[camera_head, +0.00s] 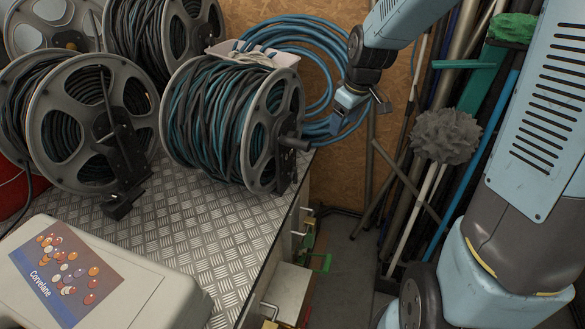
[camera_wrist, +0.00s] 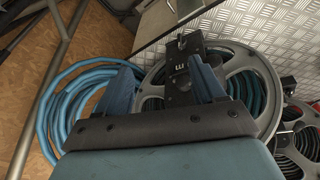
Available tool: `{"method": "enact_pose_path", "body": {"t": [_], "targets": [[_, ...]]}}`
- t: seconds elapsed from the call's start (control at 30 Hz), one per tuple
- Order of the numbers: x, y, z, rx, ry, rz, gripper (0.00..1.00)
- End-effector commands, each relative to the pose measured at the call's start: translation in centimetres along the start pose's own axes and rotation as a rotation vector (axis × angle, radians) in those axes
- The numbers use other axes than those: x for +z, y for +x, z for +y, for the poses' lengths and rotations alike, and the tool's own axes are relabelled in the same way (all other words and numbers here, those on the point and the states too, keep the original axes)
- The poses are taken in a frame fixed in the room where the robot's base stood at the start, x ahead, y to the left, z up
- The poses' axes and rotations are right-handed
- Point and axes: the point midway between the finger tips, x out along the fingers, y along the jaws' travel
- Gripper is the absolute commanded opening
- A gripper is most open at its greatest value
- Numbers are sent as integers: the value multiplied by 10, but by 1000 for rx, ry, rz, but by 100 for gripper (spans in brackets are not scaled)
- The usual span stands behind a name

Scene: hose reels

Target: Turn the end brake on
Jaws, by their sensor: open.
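The end hose reel (camera_head: 233,122) stands on the checker-plate bench near its right edge, wound with black and teal hose. Its grey side disc faces right and carries a black crank handle (camera_head: 293,143) and a black bracket (camera_head: 285,173) below. In the wrist view the same black bracket (camera_wrist: 180,88) shows in front of the disc, between the finger lines. I cannot tell the brake's exact position. My gripper (camera_head: 358,112) is open and empty, to the right of and above the reel, apart from it. Its two fingers (camera_wrist: 160,66) spread wide in the wrist view.
More reels (camera_head: 90,125) stand left on the bench. A blue hose coil (camera_head: 310,60) hangs on the wooden wall behind my gripper. Poles and a grey duster (camera_head: 448,135) lean at right. A pale case (camera_head: 85,280) lies in front. Floor right of the bench is partly free.

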Motion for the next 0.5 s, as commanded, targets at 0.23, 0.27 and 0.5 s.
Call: {"method": "enact_pose_path", "body": {"t": [0.23,0.27,0.5], "targets": [[-32,70,0,-101,-139,30,69],[-35,78,0,-112,-153,37,69],[-58,130,-6,-187,-247,92,69]]}}
